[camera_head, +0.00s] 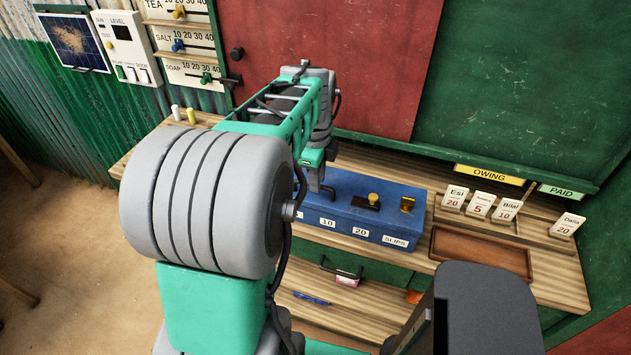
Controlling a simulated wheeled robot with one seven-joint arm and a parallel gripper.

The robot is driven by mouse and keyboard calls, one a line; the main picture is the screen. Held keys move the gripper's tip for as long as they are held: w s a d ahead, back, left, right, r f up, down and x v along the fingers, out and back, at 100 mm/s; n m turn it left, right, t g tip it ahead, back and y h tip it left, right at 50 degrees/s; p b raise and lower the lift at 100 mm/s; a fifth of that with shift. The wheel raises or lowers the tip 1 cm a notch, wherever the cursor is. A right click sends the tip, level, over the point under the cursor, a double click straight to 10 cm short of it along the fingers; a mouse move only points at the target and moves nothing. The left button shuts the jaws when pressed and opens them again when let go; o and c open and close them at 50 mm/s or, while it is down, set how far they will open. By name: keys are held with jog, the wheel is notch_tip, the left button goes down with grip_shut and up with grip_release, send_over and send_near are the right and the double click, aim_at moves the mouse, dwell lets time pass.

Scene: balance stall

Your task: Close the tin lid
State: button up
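The blue tin (345,219) stands on the wooden counter, right of my arm. Its front carries labels 10, 20 and SLIPS; its left end is hidden behind my arm. A dark piece with a yellow knob (374,199) and a brass-coloured piece (407,203) show at its top. I cannot clearly make out the lid or its angle. My gripper (322,186) points down at the tin's left part, mostly hidden by my arm. Whether it touches the tin, and how its fingers stand, I cannot tell.
A brown tray (481,252) and several name cards (480,205) stand right of the tin. A shelf (345,308) below holds small items. Slider boards (190,45) hang on the back left wall. A green board (525,85) stands behind the counter.

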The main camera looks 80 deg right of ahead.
grip_shut()
jog(key=shift+r, duration=0.1)
dwell(0.9)
